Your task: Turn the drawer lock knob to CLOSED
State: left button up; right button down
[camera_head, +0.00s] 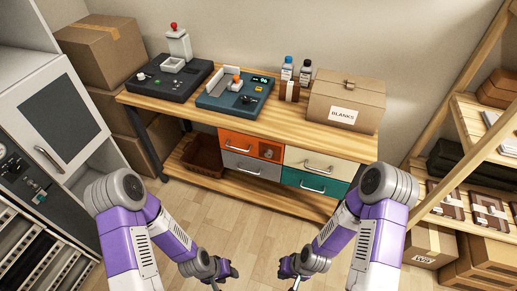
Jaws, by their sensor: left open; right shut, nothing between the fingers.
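An orange drawer front (237,143) sits at the top left of the drawer block under the wooden workbench. My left gripper (231,271) is open and empty, low in front of the bench. My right gripper (285,270) is shut and empty beside it to the right. Both are well apart from the drawers and the knob.
Grey (250,166), cream (320,163) and teal (316,182) drawers with bar handles surround the orange one. On the bench (290,130) stand a dark press (170,80), a teal device (236,92), two bottles and a BLANKS box (345,102). The floor before the drawers is clear.

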aim_at(269, 153)
jog(key=k, duration=0.3)
jog(key=u, duration=0.85)
jog(key=i, duration=1.05)
jog(key=z, duration=0.5)
